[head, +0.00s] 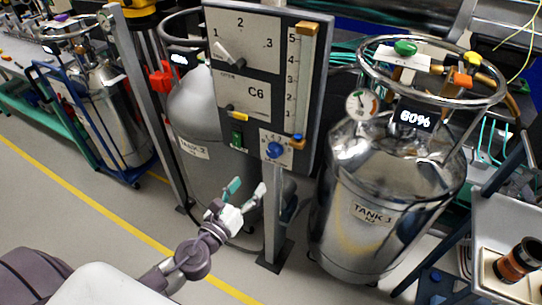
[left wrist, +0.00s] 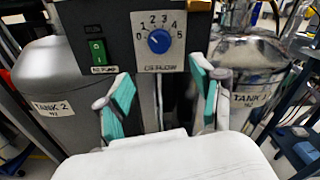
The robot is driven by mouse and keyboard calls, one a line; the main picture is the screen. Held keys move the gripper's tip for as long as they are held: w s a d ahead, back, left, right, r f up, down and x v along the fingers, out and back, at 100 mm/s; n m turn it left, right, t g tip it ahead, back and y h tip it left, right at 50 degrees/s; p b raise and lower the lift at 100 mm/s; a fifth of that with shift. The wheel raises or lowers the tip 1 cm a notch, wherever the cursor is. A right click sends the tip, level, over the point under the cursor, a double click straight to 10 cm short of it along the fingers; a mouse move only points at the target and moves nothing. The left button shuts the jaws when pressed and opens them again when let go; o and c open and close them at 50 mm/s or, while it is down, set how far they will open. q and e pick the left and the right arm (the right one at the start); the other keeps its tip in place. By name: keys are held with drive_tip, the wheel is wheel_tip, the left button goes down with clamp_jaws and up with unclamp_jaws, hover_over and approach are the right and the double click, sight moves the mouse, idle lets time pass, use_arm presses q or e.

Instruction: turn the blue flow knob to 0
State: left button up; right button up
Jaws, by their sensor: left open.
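The blue flow knob (head: 275,150) sits on a white dial plate at the lower right of the grey control panel (head: 222,85). In the left wrist view the knob (left wrist: 159,41) shows close up, with numbers 0 to 5 around it; its pointer mark is too small to read surely. My left gripper (head: 247,192) is open and empty, below and a little left of the knob in the head view. In the left wrist view its two teal-padded fingers (left wrist: 161,98) stand apart below the knob, touching nothing. My right gripper is out of view.
A green switch (left wrist: 97,50) is left of the knob. A selector lever (head: 230,55) and yellow handle (head: 237,116) are higher on the panel. A post (head: 273,215) supports it. Steel tanks stand at left (head: 195,150) and right (head: 372,215).

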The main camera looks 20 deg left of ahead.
sight(272, 154)
use_arm(q)
drive_tip(key=w, duration=0.4)
drive_tip(key=w+p, duration=0.1)
drive_tip(key=w, duration=0.3)
drive_tip(key=w+d+p, duration=0.1)
drive_tip(key=w, duration=0.4)
drive_tip(key=shift+f, duration=0.1)
drive_tip(key=c, duration=1.1)
drive_tip(key=shift+c, duration=0.2)
drive_tip(key=shift+n, duration=0.3)
drive_tip(key=shift+n+b, duration=0.35)
drive_tip(key=shift+n, duration=0.85)
drive_tip(key=shift+n+b, duration=0.3)
drive_tip(key=shift+n, duration=1.2)
